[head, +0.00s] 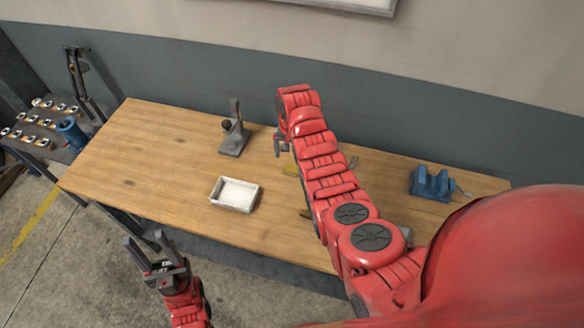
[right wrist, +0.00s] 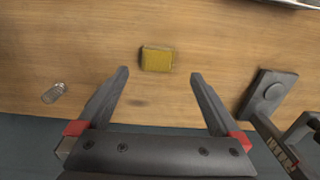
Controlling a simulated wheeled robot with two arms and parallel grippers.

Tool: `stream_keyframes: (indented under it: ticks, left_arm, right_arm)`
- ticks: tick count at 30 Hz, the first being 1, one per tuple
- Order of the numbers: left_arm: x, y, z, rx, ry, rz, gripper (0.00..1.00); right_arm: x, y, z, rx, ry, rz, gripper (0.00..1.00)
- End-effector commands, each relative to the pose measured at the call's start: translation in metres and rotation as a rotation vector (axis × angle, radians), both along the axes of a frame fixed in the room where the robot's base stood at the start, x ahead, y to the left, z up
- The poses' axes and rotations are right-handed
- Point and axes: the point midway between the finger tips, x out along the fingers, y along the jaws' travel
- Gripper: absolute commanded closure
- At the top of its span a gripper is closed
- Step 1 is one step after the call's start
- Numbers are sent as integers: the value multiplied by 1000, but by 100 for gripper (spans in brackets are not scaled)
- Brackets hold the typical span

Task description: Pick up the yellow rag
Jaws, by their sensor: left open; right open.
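The yellow rag (right wrist: 157,59) lies flat on the wooden table as a small folded rectangle. In the right wrist view it is ahead of and between the fingertips of my right gripper (right wrist: 158,72), apart from both. In the head view only part of the rag (head: 289,170) shows beside my right arm, which hides the rest. My right gripper (head: 281,145) is open and empty over the table. My left gripper (head: 145,239) is open and empty in front of the table's near edge.
The wooden table (head: 150,160) holds a white tray (head: 235,194), a grey press-like tool (head: 235,135), a blue vise (head: 432,183) and a small clear or metallic item (right wrist: 54,92). A tool rack stands left. The table's left part is clear.

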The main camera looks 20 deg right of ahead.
Motion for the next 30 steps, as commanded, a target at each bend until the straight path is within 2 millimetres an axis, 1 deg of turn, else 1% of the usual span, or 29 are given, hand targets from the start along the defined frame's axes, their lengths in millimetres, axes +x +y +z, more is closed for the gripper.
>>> stream_keyframes:
  ticks: [3,8,11,14,15,20,22,24,30]
  left_arm:
    - [0,0,5,0,0,0,50]
    - [0,0,6,0,0,0,50]
    - [0,0,11,0,0,0,50]
    - [0,0,17,0,0,0,50]
    - [0,0,17,0,0,0,50]
    - [0,0,18,0,0,0,50]
    - [0,0,7,0,0,0,50]
    - [0,0,2,0,0,0,50]
    - [0,0,0,0,0,0,50]
  right_arm:
    - [-2,0,-9,0,7,0,0]
    - [-1,0,-13,-1,1,1,0]
    - [-3,0,-18,0,7,1,0]
    - [-4,0,-25,-1,6,1,0]
    - [-5,0,-30,0,9,0,0]
    - [-5,-1,-41,1,4,0,0]
    - [-5,0,-55,1,5,0,0]
    - [-5,0,-62,2,6,0,0]
    - [-3,0,-65,-1,-1,1,0]
